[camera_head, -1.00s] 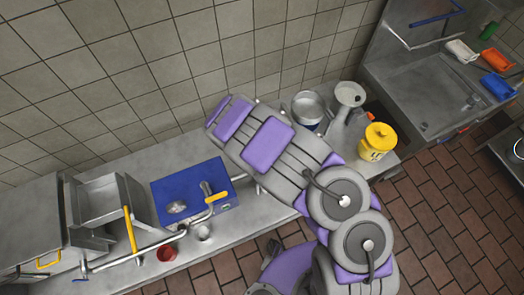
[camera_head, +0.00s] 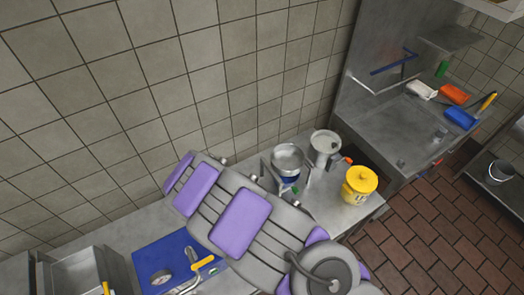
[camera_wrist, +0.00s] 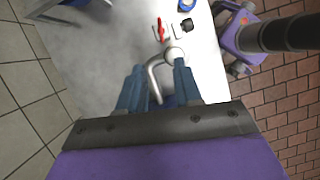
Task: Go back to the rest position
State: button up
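My arm (camera_head: 245,225), grey with purple pads, stretches over the counter from the lower right toward the upper left in the head view. Its end is not visible there. In the wrist view my gripper (camera_wrist: 158,68) has its two blue fingers spread apart. A grey curved pipe (camera_wrist: 153,78) shows between and beyond the fingers; I cannot tell if they touch it. No held object is visible. In the head view a blue box (camera_head: 150,262) with a dial and a yellow-handled pipe stands on the counter, partly hidden by my arm.
The tiled wall is behind; brick floor (camera_head: 430,225) lies open at right.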

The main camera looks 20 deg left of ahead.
jog(key=w+d+r+m+b, duration=0.5)
jog(key=d+r+m, duration=0.1)
jog(key=d, duration=0.5)
jog(key=s+d+r+m+g+b, duration=0.1)
jog(key=s+d+r+m+b, duration=0.2)
jog(key=d, duration=0.4)
jog(key=d+r+m+g+b, duration=0.2)
jog(key=d+r+m+b, duration=0.1)
jog(key=d+m, duration=0.3)
jog(key=s+d+m+y+b, duration=0.1)
jog(key=s+d+m+b, duration=0.2)
jog(key=s, duration=0.4)
jog(key=s+d+f+m+g+y+b, duration=0.1)
jog(key=s+d+m+b, duration=0.2)
jog(key=s, duration=0.5)
jog(key=s+d+f+m+y+b, duration=0.1)
jog(key=s+d+m+b, duration=0.2)
jog(key=s+m+b, duration=0.2)
jog(key=s, duration=0.3)
jog(key=shift+d+g+y, duration=0.3)
jog(key=shift+o, duration=0.2)
